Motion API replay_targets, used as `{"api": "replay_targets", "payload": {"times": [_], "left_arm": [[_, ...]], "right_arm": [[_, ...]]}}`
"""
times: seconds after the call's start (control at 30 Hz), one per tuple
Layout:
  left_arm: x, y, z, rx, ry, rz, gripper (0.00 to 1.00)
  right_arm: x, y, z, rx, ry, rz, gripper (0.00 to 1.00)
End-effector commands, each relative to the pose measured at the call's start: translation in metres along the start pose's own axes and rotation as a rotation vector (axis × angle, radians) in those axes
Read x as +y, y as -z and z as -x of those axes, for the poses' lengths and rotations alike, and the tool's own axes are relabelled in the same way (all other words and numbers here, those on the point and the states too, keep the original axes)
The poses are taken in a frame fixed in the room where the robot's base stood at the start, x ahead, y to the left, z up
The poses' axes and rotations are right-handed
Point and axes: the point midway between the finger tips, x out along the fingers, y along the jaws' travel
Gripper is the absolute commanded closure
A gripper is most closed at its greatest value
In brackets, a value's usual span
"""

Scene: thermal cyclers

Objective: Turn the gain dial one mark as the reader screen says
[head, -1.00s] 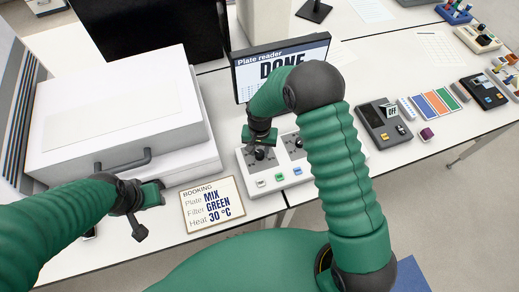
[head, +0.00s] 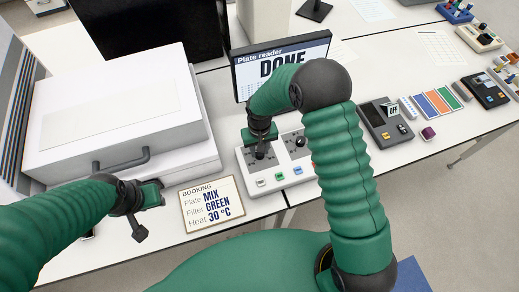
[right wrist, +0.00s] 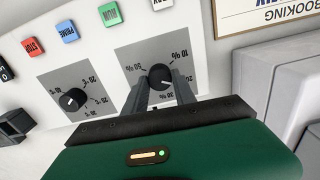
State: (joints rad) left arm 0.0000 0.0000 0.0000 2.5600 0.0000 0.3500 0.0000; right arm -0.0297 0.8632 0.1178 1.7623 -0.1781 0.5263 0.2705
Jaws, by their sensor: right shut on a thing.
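The plate reader screen (head: 283,66) reads "DONE"; my right arm covers its lower part. In front of it is a white control panel (head: 275,187) with two black dials on grey scales. My right gripper (head: 261,153) is at the left dial. In the right wrist view its two fingers (right wrist: 167,84) are shut on the black knob (right wrist: 160,76), whose scale has upside-down percent marks. The other dial (right wrist: 73,100) is free, with a number scale. No "gain" label is readable. My left gripper (head: 143,212) hangs left of the booking card; its opening is unclear.
The booking card (head: 212,204) reads MIX, GREEN, 30 °C. Several coloured buttons (right wrist: 110,14) line the panel's edge near the knobs. A large white machine (head: 120,110) stands left. A grey device marked OFF (head: 384,124) and colour strips (head: 434,103) lie right.

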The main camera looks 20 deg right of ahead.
Motion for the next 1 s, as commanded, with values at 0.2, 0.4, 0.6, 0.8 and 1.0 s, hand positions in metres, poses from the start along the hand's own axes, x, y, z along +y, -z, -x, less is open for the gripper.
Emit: {"api": "replay_targets", "payload": {"times": [0.2,0.4,0.6,0.8,1.0], "left_arm": [[0.0000,-0.0009,-0.0040,0.000,0.000,0.000,0.64],[0.0000,-0.0013,-0.0054,0.000,0.000,0.000,0.64],[0.0000,-0.0013,-0.0055,0.000,0.000,0.000,0.64],[0.0000,-0.0011,-0.0046,0.000,0.000,0.000,0.64],[0.0000,-0.0008,-0.0034,0.000,0.000,0.000,0.64]], "right_arm": [[-0.0004,0.0014,0.0002,0.004,0.001,0.204,1.00],[-0.0001,0.0013,0.0006,0.004,0.000,0.393,1.00],[-0.0002,0.0014,0.0010,0.004,-0.001,0.583,1.00],[-0.0006,0.0015,0.0015,0.005,-0.001,0.759,1.00],[-0.0006,0.0017,0.0017,0.006,-0.001,0.898,1.00]]}}
